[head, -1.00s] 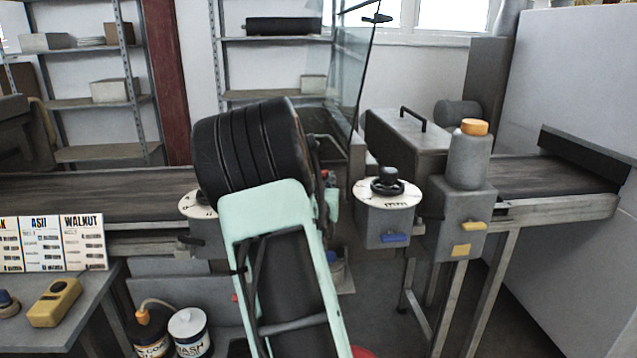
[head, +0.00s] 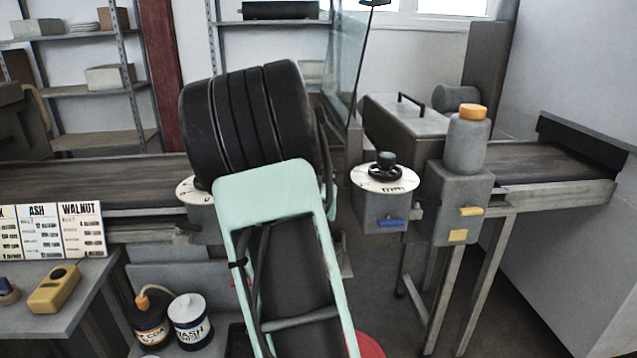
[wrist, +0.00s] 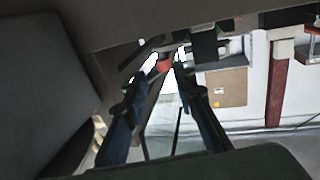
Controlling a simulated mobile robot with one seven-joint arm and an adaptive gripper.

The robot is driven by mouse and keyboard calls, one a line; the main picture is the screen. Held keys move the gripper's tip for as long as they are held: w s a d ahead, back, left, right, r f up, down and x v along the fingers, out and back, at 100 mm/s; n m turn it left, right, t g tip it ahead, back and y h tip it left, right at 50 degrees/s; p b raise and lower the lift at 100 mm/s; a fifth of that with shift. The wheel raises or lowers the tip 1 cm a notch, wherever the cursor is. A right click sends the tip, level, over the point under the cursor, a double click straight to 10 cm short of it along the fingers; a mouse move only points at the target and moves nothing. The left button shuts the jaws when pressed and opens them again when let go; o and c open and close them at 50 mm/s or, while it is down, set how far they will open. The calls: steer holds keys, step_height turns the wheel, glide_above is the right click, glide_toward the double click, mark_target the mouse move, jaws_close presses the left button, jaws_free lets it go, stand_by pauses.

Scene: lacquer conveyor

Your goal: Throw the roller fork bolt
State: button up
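My gripper (wrist: 168,70) shows in the wrist view as two dark fingers. Their tips are a short gap apart, with light background between them. A small red part (wrist: 164,66), possibly the bolt's knob, shows by the left fingertip; I cannot tell whether they touch. In the head view my arm hides the gripper and the spot in front of it. I cannot make out the roller fork bolt for certain. The conveyor (head: 90,184) runs left to right behind my arm.
Right of my arm are a dial box with a blue lever (head: 392,223) and a grey post box with a yellow lever (head: 471,211). A glass panel (head: 347,65) stands behind. A side table (head: 75,310) is at left, with cans (head: 189,322) below.

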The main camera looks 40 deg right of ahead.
steer(key=v, duration=0.7)
stand_by(0.3)
